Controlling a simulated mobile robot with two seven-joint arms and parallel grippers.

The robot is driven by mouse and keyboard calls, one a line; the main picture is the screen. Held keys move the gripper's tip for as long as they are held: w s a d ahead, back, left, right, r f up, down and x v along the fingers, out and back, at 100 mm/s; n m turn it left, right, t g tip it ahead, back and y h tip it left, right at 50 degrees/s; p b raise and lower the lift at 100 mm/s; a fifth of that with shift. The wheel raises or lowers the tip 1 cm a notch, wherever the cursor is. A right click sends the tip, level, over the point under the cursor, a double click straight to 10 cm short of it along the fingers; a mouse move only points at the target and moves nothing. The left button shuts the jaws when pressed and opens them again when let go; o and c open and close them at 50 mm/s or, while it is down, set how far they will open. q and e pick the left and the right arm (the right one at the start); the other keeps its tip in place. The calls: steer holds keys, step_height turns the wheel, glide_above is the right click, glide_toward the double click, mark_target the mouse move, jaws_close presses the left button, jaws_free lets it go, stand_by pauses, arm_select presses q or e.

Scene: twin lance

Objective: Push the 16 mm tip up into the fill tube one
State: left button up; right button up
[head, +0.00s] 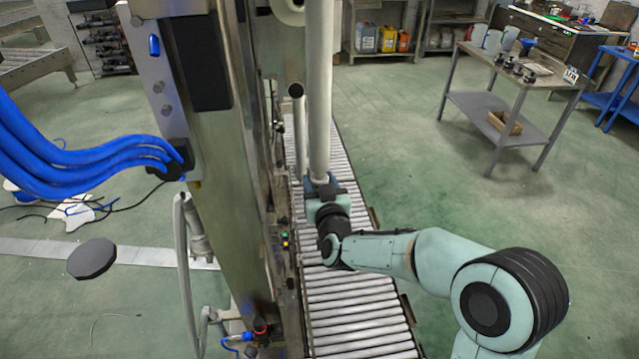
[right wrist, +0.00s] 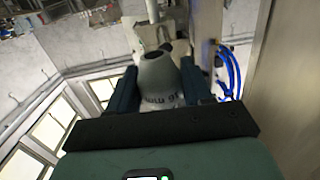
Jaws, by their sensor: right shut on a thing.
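My right gripper (head: 322,186) is over the roller conveyor in the head view, at the lower end of a long pale vertical tube (head: 318,90). In the right wrist view the gripper (right wrist: 160,88) is shut on a grey conical tip (right wrist: 160,76), with a finger on each side. The print on the tip appears upside down and seems to read 16 mm. The tip's narrow dark end points up in that picture, near a pale tube (right wrist: 152,10). I cannot tell whether tip and tube touch. A shorter tube (head: 298,125) stands just left of the long one. My left gripper is out of view.
A tall metal machine column (head: 222,150) stands close to the left of the gripper, with blue hoses (head: 80,155) beyond it. The roller conveyor (head: 350,300) runs underneath. A grey work table (head: 515,75) stands at the upper right. The green floor between is open.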

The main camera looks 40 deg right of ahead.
mark_target(320, 177)
steer(key=shift+r+p, duration=0.9)
steer(key=shift+r, duration=0.65)
steer(key=o, duration=1.3)
steer(key=shift+f, duration=0.1)
steer(key=shift+s, duration=0.1)
steer(key=shift+s+a, duration=0.2)
steer(key=shift+s, duration=0.05)
steer(key=b+v, duration=0.1)
steer(key=v, duration=1.1)
steer(key=shift+s, duration=0.25)
steer(key=shift+a, duration=0.15)
